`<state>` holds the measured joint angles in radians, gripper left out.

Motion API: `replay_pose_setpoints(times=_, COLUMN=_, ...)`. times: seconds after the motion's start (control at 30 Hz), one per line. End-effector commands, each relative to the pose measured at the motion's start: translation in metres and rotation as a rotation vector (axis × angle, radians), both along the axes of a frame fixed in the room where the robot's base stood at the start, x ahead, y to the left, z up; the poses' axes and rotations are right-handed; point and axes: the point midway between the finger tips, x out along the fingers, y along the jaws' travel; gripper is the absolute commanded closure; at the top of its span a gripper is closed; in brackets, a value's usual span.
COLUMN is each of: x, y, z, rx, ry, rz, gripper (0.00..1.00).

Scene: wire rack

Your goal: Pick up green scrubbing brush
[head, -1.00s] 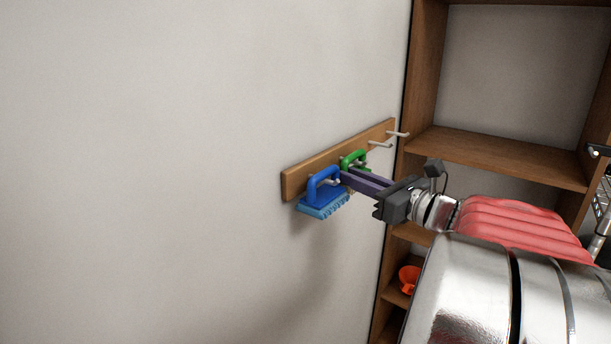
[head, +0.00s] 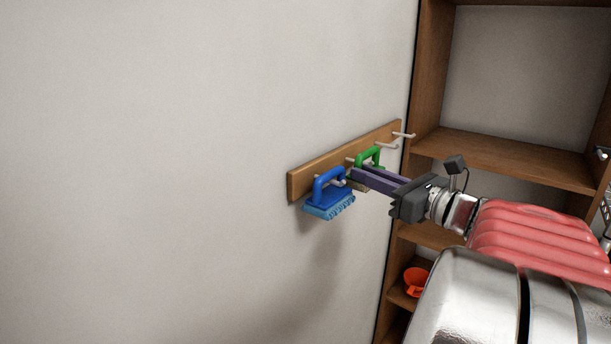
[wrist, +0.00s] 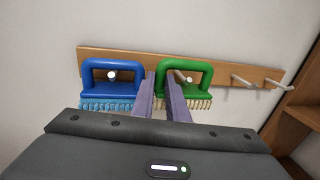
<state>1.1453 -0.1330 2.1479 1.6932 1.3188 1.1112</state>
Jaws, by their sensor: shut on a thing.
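The green scrubbing brush (head: 369,157) hangs at the wooden hook board, right of a blue brush (head: 330,195). In the wrist view the green brush (wrist: 196,67) has a loop handle, with a peg showing inside its opening and pale bristles below. My gripper (head: 355,176) reaches in from the right in the head view. In the wrist view its two purple fingers (wrist: 160,84) are shut on the left upright of the green handle. The fingers hide part of the green brush's body and bristles in the head view.
The wooden board (head: 298,185) is fixed to the wall, with two bare pegs (head: 392,142) on its right. The blue brush (wrist: 112,88) hangs close to the left finger. A wooden shelf unit (head: 500,158) stands at the right, with an orange object (head: 415,282) low inside.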

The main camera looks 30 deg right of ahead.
Motion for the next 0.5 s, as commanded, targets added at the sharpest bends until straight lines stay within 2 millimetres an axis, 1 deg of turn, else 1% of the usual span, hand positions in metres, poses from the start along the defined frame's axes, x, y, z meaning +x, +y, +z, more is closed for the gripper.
replay_pose_setpoints(times=0.03, x=-0.008, y=-0.002, z=0.001, rx=-0.001, ry=-0.001, rz=-0.004, gripper=1.0)
replay_pose_setpoints(times=0.5, x=-0.085, y=-0.013, z=0.0, rx=0.0, ry=-0.001, rz=-0.004, gripper=1.0)
